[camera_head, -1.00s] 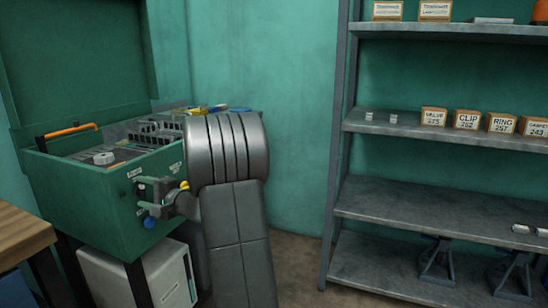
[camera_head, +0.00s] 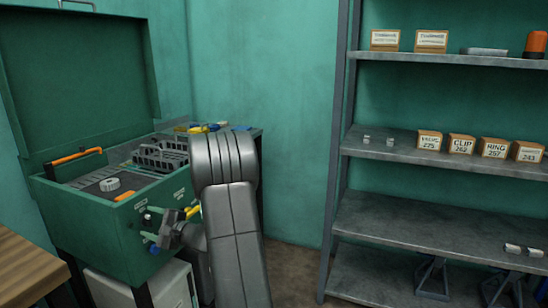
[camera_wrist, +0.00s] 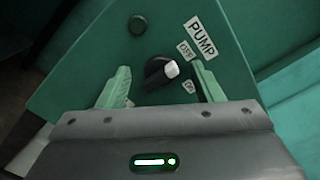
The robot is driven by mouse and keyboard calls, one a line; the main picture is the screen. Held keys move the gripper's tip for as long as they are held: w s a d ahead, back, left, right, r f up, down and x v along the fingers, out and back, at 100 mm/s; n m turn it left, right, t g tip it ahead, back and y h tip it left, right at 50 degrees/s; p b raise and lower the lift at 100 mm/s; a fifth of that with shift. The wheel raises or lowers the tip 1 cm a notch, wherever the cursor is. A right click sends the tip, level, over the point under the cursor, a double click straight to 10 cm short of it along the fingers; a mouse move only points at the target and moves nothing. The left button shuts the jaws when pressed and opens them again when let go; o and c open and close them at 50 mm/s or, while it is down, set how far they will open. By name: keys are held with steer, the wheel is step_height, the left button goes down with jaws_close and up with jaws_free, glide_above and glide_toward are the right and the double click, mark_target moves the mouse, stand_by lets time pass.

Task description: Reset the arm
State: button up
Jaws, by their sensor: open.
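My gripper (camera_head: 163,232) is at the front panel of the green parts washer (camera_head: 95,220), below its rim. In the wrist view my gripper (camera_wrist: 162,78) is open, with one pale green finger on each side of a black knob (camera_wrist: 158,74) with a white tip. The knob sits on the green panel beside a PUMP label (camera_wrist: 201,36), with OFF and ON labels near it. The white tip points right, roughly between those two labels. I cannot tell whether the fingers touch the knob. My grey arm hides part of the washer's right side.
The washer's lid (camera_head: 80,80) stands open, with an orange-handled tool (camera_head: 73,157) and a grey round part (camera_head: 110,184) at its basin. A wooden table edge (camera_head: 30,265) is at lower left. A metal shelf (camera_head: 440,215) with labelled boxes stands right. Floor shows between them.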

steer(key=shift+r+m+p, duration=0.15)
steer(key=shift+m+p, duration=0.95)
steer(key=shift+p, duration=1.25)
steer(key=shift+r+m+p, duration=0.15)
steer(key=shift+m+p, duration=0.95)
steer(key=shift+p, duration=1.2)
steer(key=m+p, duration=0.2)
steer(key=p, duration=0.3)
steer(key=shift+f+m+p, duration=0.1)
steer(key=shift+m+p, duration=0.3)
steer(key=shift+m, duration=0.1)
steer(key=shift+d+f, duration=0.2)
steer(key=shift+d, duration=0.2)
steer(key=shift+s+d+r, duration=0.1)
steer(key=shift+s+d, duration=0.05)
steer(key=shift+d, duration=0.15)
steer(key=shift+s+b, duration=0.1)
steer(key=shift+b, duration=0.35)
